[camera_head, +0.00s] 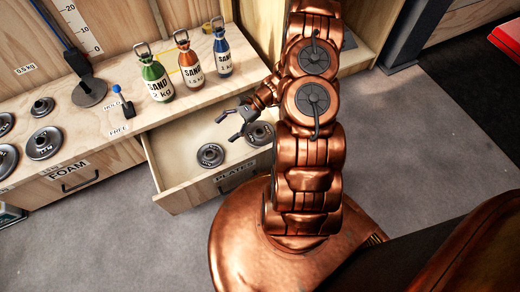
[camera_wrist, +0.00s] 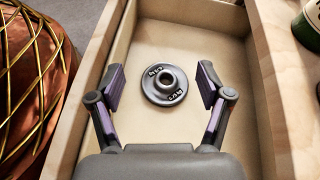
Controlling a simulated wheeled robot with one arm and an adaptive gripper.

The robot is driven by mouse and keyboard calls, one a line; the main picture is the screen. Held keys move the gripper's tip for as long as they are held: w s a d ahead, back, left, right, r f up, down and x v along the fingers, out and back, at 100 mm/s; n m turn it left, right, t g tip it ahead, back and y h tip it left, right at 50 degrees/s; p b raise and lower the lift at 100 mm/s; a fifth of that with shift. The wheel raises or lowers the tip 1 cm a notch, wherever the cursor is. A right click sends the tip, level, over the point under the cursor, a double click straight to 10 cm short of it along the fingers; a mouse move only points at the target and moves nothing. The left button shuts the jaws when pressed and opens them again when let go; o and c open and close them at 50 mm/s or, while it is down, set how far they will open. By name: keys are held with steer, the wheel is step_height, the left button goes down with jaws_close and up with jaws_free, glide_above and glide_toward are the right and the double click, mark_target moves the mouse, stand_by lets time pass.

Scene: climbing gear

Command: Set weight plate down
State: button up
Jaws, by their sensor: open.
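A small dark weight plate (camera_head: 211,155) lies flat on the floor of the open drawer labelled PLATES (camera_head: 175,205). In the wrist view the plate (camera_wrist: 152,90) lies between and beyond my open fingers, and neither finger appears to touch it. My gripper (camera_head: 233,127) is open and empty over the drawer, above the plate; it also shows in the wrist view (camera_wrist: 163,88). A second plate (camera_head: 260,134) lies in the drawer to the right, partly hidden by my arm. The drawer's right part is hidden behind my arm.
On the bench top (camera_head: 128,160) stand green (camera_head: 154,75), orange (camera_head: 188,60) and blue (camera_head: 221,50) sand bottles, a small blue-handled switch (camera_head: 121,102) and several plates (camera_head: 45,142) at left. A closed FOAM drawer (camera_head: 75,180) is left of the open one.

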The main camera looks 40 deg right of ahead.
steer(key=s+a+r+n+g+h, duration=0.2)
steer(key=s+a+r+n, duration=0.15)
steer(key=r, duration=0.35)
steer(key=s+a+r+n+g+h, duration=0.1)
steer(key=s+a+r+n+g, duration=0.2)
steer(key=r, duration=0.4)
steer(key=s+a+r+n+g+h, duration=0.1)
steer(key=s+a+r+n+h, duration=0.2)
steer(key=r, duration=0.4)
steer(key=s+d+r+n+h, duration=0.1)
steer(key=s+r+n+h, duration=0.2)
steer(key=s, duration=0.5)
steer(key=s+d+r+n+h, duration=0.2)
steer(key=s+r+n+h, duration=0.2)
steer(key=s, duration=0.5)
steer(key=shift+s+r+n+t, duration=0.15)
steer(key=shift+r+n+t, duration=0.15)
steer(key=shift+r+n, duration=0.6)
steer(key=shift+r+m, duration=0.25)
steer(key=shift+r, duration=0.05)
